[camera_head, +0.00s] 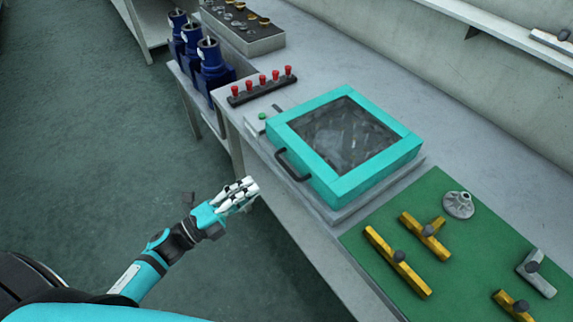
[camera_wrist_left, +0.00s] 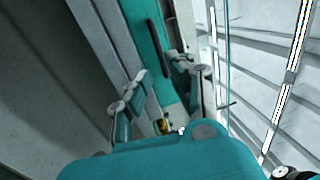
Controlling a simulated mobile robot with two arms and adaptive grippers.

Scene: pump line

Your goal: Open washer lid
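The washer (camera_head: 345,185) is a teal box with a dark window in its lid (camera_head: 345,135); the lid lies flat and closed. A black bar handle (camera_head: 292,166) sticks out from the lid's front edge. My left gripper (camera_head: 250,188) is in front of the bench, left of and a little below the handle in the head view, apart from it. In the left wrist view, the fingers of my left gripper (camera_wrist_left: 158,70) stand apart with nothing between them. The handle (camera_wrist_left: 157,47) and teal washer front (camera_wrist_left: 136,14) show beyond the fingertips. My right gripper is out of view.
A rack of red-topped pieces (camera_head: 262,88) and a green button (camera_head: 262,116) are beside the washer. Blue pumps (camera_head: 213,65) stand at the back left. A green mat (camera_head: 375,240) with yellow and grey parts lies right of the washer. The floor left of the bench is clear.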

